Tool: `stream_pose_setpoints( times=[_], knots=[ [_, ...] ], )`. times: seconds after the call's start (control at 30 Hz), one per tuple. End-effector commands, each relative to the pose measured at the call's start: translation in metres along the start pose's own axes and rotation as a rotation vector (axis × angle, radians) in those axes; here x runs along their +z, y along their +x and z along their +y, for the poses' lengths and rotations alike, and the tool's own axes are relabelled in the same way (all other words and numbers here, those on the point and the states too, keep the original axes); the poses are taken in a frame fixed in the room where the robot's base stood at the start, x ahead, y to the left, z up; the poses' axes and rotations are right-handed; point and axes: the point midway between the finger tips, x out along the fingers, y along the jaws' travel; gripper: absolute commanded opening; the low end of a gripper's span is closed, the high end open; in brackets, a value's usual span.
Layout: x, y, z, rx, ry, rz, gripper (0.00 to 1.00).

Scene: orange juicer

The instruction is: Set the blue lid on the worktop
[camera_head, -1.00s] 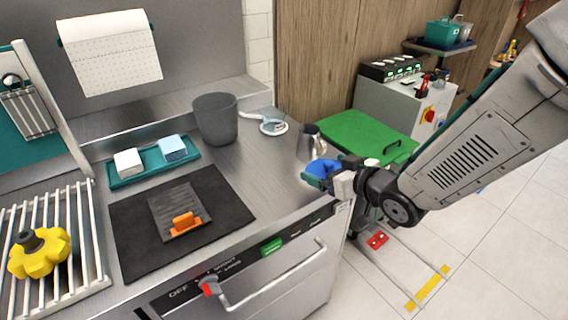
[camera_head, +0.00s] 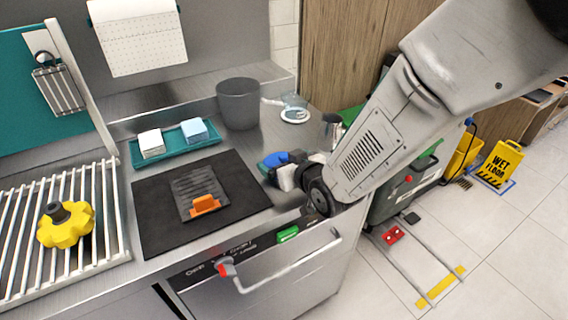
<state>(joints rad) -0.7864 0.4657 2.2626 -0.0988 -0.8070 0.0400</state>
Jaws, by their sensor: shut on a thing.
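The blue lid (camera_head: 274,159) is in my gripper (camera_head: 268,165), which is shut on it near the right side of the worktop (camera_head: 237,158). The lid is partly hidden by the jaws. It is over the steel surface, right of the black mat; I cannot tell whether it touches the surface. My arm comes in from the upper right and hides part of the worktop's right edge.
A black mat (camera_head: 157,226) holds a grey plate with an orange handle (camera_head: 204,204). A teal tray (camera_head: 140,160) with two blocks, a grey bin (camera_head: 239,103) and a metal jug (camera_head: 332,127) stand around. A rack (camera_head: 105,238) with a yellow knob-like part (camera_head: 66,224) is at left.

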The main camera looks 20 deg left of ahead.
Motion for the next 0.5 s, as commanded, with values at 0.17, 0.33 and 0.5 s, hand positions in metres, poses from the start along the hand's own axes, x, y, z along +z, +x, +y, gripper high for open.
stream_pose_setpoints(
  times=[0.17,0.33,0.5],
  knots=[
    [0.009,0.0034,0.0003,0.0,0.0,0.002,0.73],
    [0.0093,0.0034,0.0004,0.0,0.0,0.002,0.73],
    [0.0111,0.004,0.0004,0.0,0.0,0.002,1.0]
  ],
)
